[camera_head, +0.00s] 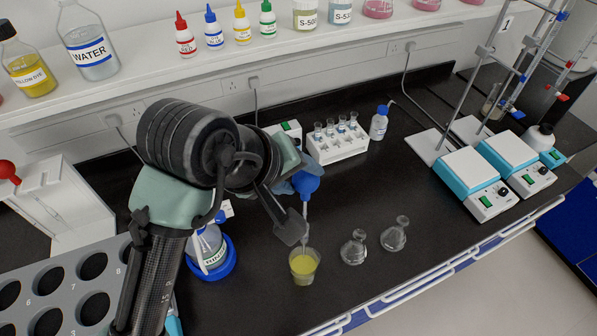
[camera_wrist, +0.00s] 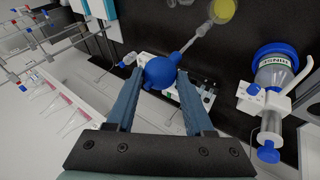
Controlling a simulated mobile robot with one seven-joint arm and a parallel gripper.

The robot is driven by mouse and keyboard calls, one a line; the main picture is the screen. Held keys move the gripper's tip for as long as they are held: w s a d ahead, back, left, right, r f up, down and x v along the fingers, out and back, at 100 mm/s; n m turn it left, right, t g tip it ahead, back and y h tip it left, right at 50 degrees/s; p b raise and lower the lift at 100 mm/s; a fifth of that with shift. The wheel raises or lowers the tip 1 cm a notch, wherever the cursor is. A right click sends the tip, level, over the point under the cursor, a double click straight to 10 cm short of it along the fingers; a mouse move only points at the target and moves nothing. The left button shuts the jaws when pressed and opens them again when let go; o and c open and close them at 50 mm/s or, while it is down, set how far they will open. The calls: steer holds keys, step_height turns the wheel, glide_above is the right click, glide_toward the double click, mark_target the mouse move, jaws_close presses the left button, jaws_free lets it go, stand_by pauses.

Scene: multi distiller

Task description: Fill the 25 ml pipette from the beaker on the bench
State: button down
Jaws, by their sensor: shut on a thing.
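The pipette has a round blue bulb (camera_head: 306,182) on top and a thin pale stem (camera_head: 306,209) below. In the wrist view my gripper (camera_wrist: 161,73) has its fingers on both sides of the blue bulb (camera_wrist: 159,71). In the head view my gripper (camera_head: 295,186) is partly hidden by my arm. The beaker (camera_head: 304,267) holds yellow liquid and stands on the black bench; it also shows in the wrist view (camera_wrist: 222,11). The stem points down to the beaker's mouth. I cannot tell whether the tip is in the liquid.
Two clear flasks (camera_head: 354,248) (camera_head: 394,234) stand right of the beaker. A rinse bottle in a blue ring (camera_head: 217,262) is to the left. A white tube rack (camera_head: 338,151) stands behind. Teal hotplates (camera_head: 473,182) are at right. Bench between flasks and hotplates is clear.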

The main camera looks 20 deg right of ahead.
step_height(320, 180, down, 8)
steer(key=b, duration=0.5)
steer(key=shift+f+b, duration=0.25)
steer(key=shift+b, duration=0.1)
stand_by(0.5)
steer(key=c, duration=0.8)
jaws_free()
steer(key=c, duration=0.5)
stand_by(0.5)
steer(key=o, duration=0.5)
steer(key=shift+c, duration=1.1)
